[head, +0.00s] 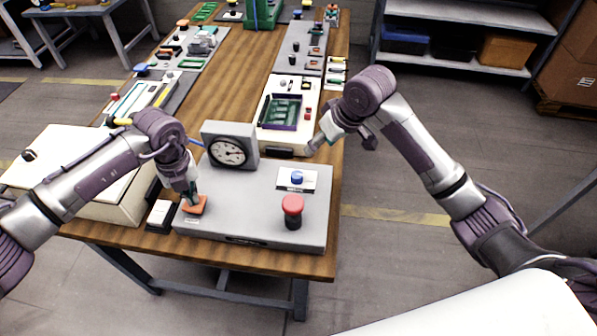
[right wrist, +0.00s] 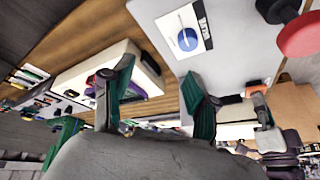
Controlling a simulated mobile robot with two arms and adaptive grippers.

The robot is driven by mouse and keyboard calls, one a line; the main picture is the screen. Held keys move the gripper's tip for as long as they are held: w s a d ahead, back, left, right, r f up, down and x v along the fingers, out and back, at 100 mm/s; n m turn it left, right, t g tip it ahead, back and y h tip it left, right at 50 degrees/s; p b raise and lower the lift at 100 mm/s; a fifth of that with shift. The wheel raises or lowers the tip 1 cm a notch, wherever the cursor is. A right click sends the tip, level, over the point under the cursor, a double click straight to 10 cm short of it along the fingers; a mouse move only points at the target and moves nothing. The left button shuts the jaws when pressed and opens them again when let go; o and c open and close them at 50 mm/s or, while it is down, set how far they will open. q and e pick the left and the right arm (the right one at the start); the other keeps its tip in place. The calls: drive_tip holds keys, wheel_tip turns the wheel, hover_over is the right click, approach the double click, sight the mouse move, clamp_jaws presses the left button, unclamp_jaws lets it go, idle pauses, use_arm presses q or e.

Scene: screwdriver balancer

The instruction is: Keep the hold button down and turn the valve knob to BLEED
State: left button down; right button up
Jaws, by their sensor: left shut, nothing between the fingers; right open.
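A grey box (head: 250,208) stands at the near end of the wooden table. An orange square button (head: 199,208) is at its left front. My left gripper (head: 193,199) is shut and empty, pointing down with its tips at the button; they appear to touch it. How far the button is pressed I cannot tell. A blue valve knob (head: 297,177) sits on a white plate at the box's back right, and also shows in the right wrist view (right wrist: 187,39). The plate's lettering is too small to read. My right gripper (head: 315,143) is open, behind and above the knob, apart from it.
A dial gauge (head: 230,150) stands at the box's back left. A red mushroom button (head: 292,207) rises at its front right. A cream case with a green board (head: 283,112) is behind the box. Several other stations fill the far table.

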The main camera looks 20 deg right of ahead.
sight(298, 175)
drive_tip(key=s+a+r+n, duration=0.1)
drive_tip(key=s+a+n, duration=0.1)
drive_tip(key=s+a, duration=0.15)
drive_tip(key=shift+g, duration=0.3)
drive_tip(key=x, duration=1.1)
drive_tip(key=shift+w+d, duration=0.1)
drive_tip(key=shift+d, duration=0.2)
clamp_jaws()
